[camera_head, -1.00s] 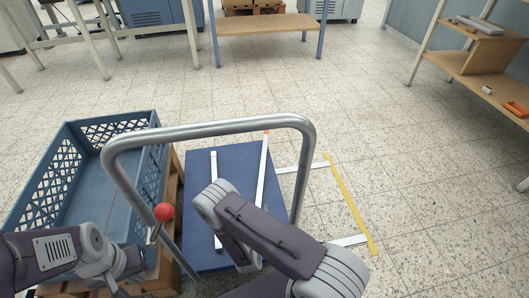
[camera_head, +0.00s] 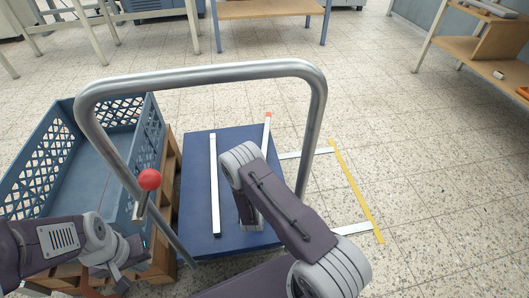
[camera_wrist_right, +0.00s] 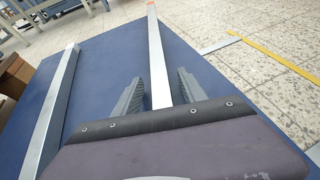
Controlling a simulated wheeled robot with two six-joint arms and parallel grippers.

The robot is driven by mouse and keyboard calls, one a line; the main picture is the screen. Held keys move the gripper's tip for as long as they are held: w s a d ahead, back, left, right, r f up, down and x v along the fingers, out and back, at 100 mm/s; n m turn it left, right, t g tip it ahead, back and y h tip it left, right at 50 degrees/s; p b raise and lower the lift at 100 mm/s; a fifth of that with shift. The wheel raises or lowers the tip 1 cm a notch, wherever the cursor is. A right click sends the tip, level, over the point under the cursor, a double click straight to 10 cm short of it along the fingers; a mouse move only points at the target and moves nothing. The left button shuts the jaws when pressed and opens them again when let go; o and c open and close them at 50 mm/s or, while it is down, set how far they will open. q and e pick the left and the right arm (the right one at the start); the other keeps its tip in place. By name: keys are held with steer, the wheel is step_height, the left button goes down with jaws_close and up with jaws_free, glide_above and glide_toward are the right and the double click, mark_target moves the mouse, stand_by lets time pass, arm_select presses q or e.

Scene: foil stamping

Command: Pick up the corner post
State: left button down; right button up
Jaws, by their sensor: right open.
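Two long, pale metal posts lie on a blue platform (camera_head: 190,240) in the head view. The left post (camera_head: 214,185) is plain; the right post (camera_head: 266,136) has an orange far end and is partly hidden by my right arm. In the right wrist view, my right gripper (camera_wrist_right: 159,84) is open, with its grey ribbed fingers on either side of the orange-ended post (camera_wrist_right: 157,60). Whether they touch it cannot be told. The plain post (camera_wrist_right: 52,110) lies to the left. My left gripper (camera_head: 122,276) is at the lower left, apart from the posts; its jaws are unclear.
A metal push handle (camera_head: 200,76) arches over the platform. A blue crate (camera_head: 50,150) sits on wooden pallet boards at the left, beside a red ball knob (camera_head: 149,180). A yellow floor strip (camera_head: 355,190) and white strips lie to the right.

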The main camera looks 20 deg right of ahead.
steer(key=shift+r, duration=0.1)
jaws_close()
stand_by(1.2)
